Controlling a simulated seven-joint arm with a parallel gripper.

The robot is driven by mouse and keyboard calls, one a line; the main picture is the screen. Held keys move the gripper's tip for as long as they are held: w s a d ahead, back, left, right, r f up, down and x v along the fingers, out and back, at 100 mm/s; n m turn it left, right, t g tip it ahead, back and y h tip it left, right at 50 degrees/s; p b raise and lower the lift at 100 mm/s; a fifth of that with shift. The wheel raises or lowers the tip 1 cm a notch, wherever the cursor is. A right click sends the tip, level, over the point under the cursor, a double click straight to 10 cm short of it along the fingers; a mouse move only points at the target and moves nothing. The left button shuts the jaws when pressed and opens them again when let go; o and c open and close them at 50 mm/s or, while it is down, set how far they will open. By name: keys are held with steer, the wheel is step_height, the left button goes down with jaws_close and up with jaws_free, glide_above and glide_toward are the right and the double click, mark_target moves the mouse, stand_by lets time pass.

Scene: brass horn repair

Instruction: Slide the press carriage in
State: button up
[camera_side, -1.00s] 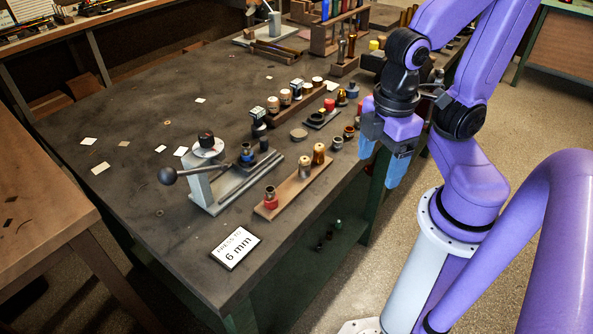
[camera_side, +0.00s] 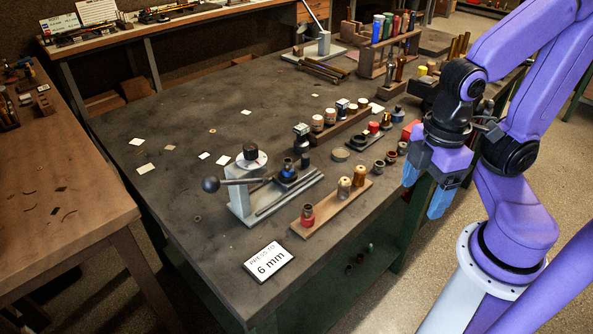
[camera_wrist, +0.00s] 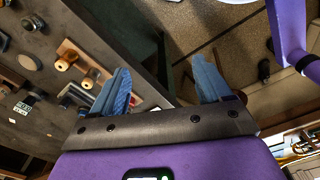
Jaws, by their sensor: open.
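The press (camera_side: 240,195) stands on the dark bench, with a grey frame, a round white dial on top and a lever ending in a dark ball. Its carriage (camera_side: 288,176), a small dark and blue block carrying a dark cylindrical piece, sits on the grey rails right of the frame. My gripper (camera_side: 423,198) is open and empty, its blue fingers pointing down beyond the bench's right edge, well right of the carriage and apart from it. In the wrist view my gripper (camera_wrist: 160,78) has nothing between its fingers. I cannot make out the press there.
A wooden strip (camera_side: 328,209) with several capped pegs lies between press and bench edge. A sign reading "6 mm" (camera_side: 268,262) lies in front. Another wooden block (camera_side: 340,126) with small parts stands behind. A tool rack (camera_side: 372,62) is farther back. The bench left of the press is mostly clear.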

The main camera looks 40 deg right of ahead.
stand_by(0.4)
steer(key=c, duration=0.6)
steer(key=shift+o, duration=0.2)
steer(key=m+t+y, duration=0.3)
steer(key=m+y, duration=1)
steer(key=m, duration=2.1)
glide_toward(305, 155)
steer(key=x, duration=1)
steer(key=shift+a+f, duration=0.1)
steer(key=shift+f, duration=0.15)
